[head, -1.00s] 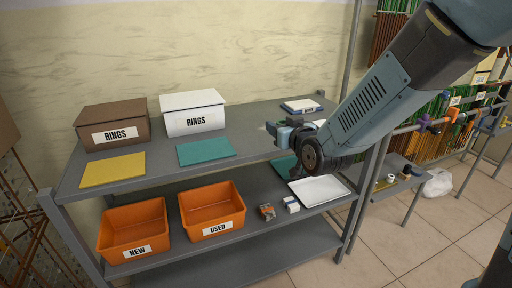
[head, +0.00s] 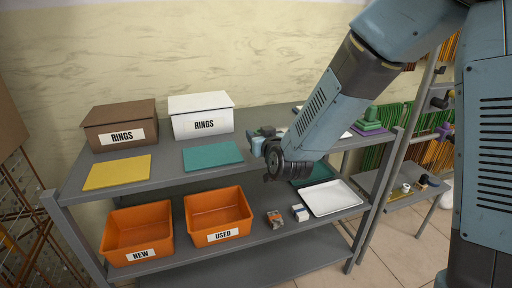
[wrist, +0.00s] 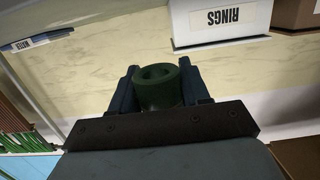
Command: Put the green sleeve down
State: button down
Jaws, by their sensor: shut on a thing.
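My gripper (head: 260,139) is over the upper shelf, just right of the teal mat (head: 212,156). In the wrist view my gripper (wrist: 159,90) is shut on the green sleeve (wrist: 158,92), a dark green hollow cylinder. Its open end faces the camera, and a finger sits on each side of it. In the head view I cannot make out the sleeve at the gripper.
A white RINGS box (head: 201,118) and a brown RINGS box (head: 121,126) stand behind the teal mat and a yellow mat (head: 117,173). Orange bins NEW (head: 137,231) and USED (head: 218,213) and a white tray (head: 331,198) are on the lower shelf. Green blocks (head: 370,121) stand at right.

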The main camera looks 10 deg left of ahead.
jog(key=shift+w+a+f, duration=0.3)
jog(key=shift+w+f, duration=0.05)
jog(key=shift+f, duration=0.2)
jog(key=shift+w+a+f, duration=0.3)
jog(key=shift+w+f, duration=0.05)
jog(key=shift+f, duration=0.25)
jog(key=shift+w+a+f, duration=0.3)
jog(key=shift+w+f, duration=0.05)
jog(key=shift+f, duration=1.6)
jog(key=c, duration=0.8)
grip_release()
jog(key=shift+d, duration=0.1)
